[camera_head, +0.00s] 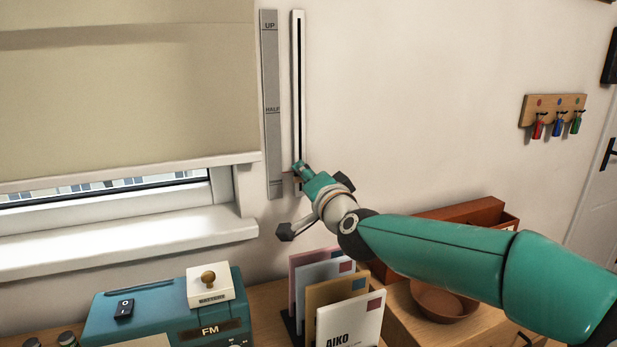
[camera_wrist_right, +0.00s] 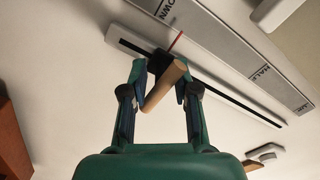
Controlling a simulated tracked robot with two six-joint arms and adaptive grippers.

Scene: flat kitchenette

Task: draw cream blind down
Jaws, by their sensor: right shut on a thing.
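The cream blind (camera_head: 130,90) hangs over most of the window at the left; a strip of glass (camera_head: 110,188) shows below its bottom bar. To its right is a slotted slide track (camera_head: 298,80), also in the right wrist view (camera_wrist_right: 235,98). My right gripper (camera_head: 298,174) is at the track's lower end. In the right wrist view my right gripper (camera_wrist_right: 162,80) is shut on the wooden slider handle (camera_wrist_right: 166,86). A red pointer (camera_wrist_right: 175,41) reaches from the slider to the scale near the DOWN mark. My left gripper is not in view.
A grey scale strip (camera_head: 271,80) marked UP and HALF runs beside the track. Below are a teal radio (camera_head: 165,312), upright cards (camera_head: 345,320) and a brown bowl (camera_head: 440,302). A key rack (camera_head: 553,110) hangs right.

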